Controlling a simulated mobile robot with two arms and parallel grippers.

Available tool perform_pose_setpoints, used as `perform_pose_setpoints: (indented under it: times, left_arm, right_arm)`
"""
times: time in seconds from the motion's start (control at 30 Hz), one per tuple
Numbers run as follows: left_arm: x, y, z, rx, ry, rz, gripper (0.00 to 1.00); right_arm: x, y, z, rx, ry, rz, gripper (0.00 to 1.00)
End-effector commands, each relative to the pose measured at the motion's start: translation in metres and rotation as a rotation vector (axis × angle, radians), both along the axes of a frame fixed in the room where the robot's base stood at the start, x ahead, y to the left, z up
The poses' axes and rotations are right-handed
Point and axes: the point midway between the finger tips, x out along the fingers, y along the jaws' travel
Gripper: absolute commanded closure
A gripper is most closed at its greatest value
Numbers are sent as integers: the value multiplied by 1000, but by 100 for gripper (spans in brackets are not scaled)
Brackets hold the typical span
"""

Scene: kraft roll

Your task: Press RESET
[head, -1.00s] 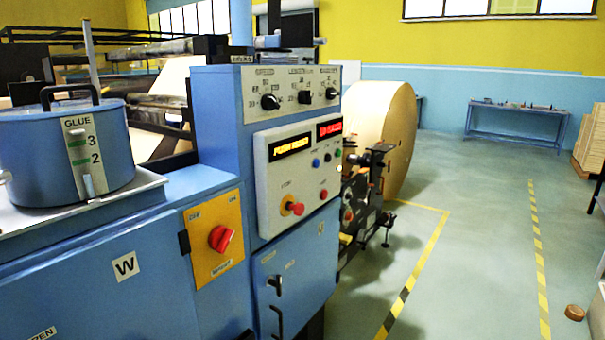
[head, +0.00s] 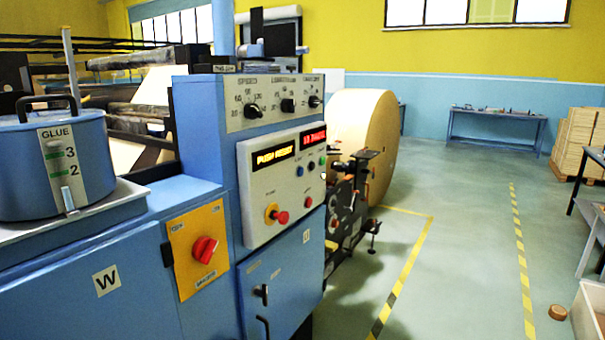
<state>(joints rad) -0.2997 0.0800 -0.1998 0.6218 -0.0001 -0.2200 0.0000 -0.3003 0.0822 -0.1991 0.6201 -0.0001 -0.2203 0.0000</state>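The control panel (head: 255,190) is a pale plate on the blue machine cabinet, left of the picture's middle. Its amber display (head: 274,155) appears to read PUSH RESET, and a red display (head: 315,136) beside it is too small to read surely. Below them are a small blue button (head: 311,165), a green one (head: 322,161), a red one (head: 307,202) and a red mushroom knob (head: 280,216) on a yellow disc. The button labels are too small to read, so I cannot tell which is RESET. Neither of my grippers is in view.
Three black dials (head: 288,105) sit above the panel. A red rotary switch (head: 205,249) on a yellow plate and a blue glue pot (head: 30,170) stand left. A big kraft roll (head: 365,140) is behind. The floor (head: 465,220) at right is open, with striped tape (head: 405,280).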

Motion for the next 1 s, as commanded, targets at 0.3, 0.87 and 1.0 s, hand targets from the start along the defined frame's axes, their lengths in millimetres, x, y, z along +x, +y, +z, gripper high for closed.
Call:
perform_pose_setpoints:
  times: [0.3, 0.87, 1.0]
  left_arm:
    - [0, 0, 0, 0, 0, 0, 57]
    - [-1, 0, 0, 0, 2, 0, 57]
    - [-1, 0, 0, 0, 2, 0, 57]
  right_arm:
    - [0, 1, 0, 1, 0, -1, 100]
    - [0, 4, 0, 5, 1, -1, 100]
    - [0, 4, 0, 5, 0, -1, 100]
